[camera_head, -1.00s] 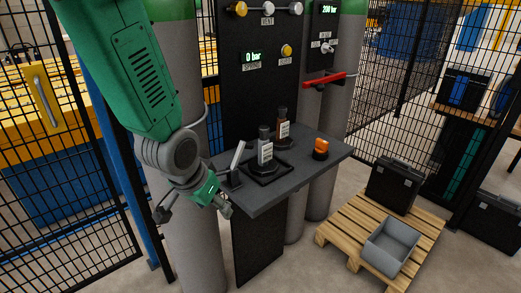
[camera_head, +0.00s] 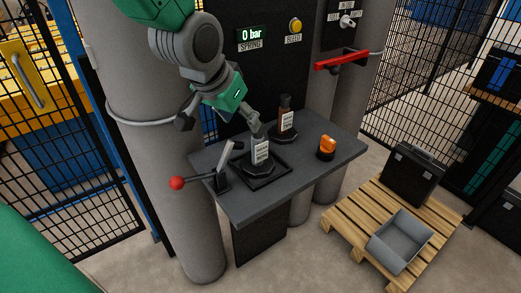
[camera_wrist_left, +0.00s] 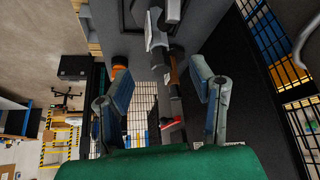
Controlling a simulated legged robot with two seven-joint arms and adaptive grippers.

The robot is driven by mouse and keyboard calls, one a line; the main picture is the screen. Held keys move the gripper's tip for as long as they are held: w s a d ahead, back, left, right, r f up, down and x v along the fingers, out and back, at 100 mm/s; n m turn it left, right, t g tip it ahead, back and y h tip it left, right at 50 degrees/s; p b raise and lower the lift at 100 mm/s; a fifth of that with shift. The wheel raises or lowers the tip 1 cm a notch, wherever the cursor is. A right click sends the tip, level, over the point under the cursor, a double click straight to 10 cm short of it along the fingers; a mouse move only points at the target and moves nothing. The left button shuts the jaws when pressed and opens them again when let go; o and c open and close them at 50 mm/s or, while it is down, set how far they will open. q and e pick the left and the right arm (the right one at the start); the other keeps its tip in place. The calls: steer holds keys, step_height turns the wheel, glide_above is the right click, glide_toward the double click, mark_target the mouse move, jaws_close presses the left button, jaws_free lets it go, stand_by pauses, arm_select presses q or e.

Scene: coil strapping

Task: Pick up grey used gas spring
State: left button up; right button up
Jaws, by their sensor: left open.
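The grey used gas spring (camera_head: 261,152) stands upright with a white label in a black square holder on the dark bench (camera_head: 250,206). In the left wrist view a grey cylinder (camera_wrist_left: 156,38), which looks like this spring, shows beyond the fingertips. My left gripper (camera_head: 222,125) is open and empty, above and to the left of the spring. One finger reaches close to the spring's top and partly covers it; I cannot tell whether they touch. In the left wrist view my open fingers (camera_wrist_left: 160,88) are spread wide. My right gripper is not in view.
A brown-bodied spring (camera_head: 286,122) stands just behind. An orange part (camera_head: 327,146) sits at the bench's right. A lever with a red knob (camera_head: 177,183) sticks out at the left edge. A grey bin (camera_head: 400,240) and black case (camera_head: 413,174) rest on a pallet (camera_head: 345,212).

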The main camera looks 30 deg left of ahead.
mark_target(254, 139)
arm_select(q)
steer(key=x, duration=0.6)
steer(key=b+x, duration=0.1)
steer(key=x, duration=0.2)
steer(key=shift+a+f, duration=0.1)
steer(key=shift+a, duration=0.15)
steer(key=x, duration=0.3)
steer(key=shift+w+d, duration=0.2)
steer(key=shift+d, duration=0.35)
steer(key=shift+d+r, duration=0.3)
steer(key=shift+d, duration=0.05)
steer(key=shift+s+a, duration=0.1)
steer(key=c, duration=0.7)
steer(key=shift+a+f, duration=0.1)
steer(key=shift+a, duration=0.1)
jaws_close()
steer(key=shift+a+f, duration=0.1)
steer(key=shift+a, duration=0.3)
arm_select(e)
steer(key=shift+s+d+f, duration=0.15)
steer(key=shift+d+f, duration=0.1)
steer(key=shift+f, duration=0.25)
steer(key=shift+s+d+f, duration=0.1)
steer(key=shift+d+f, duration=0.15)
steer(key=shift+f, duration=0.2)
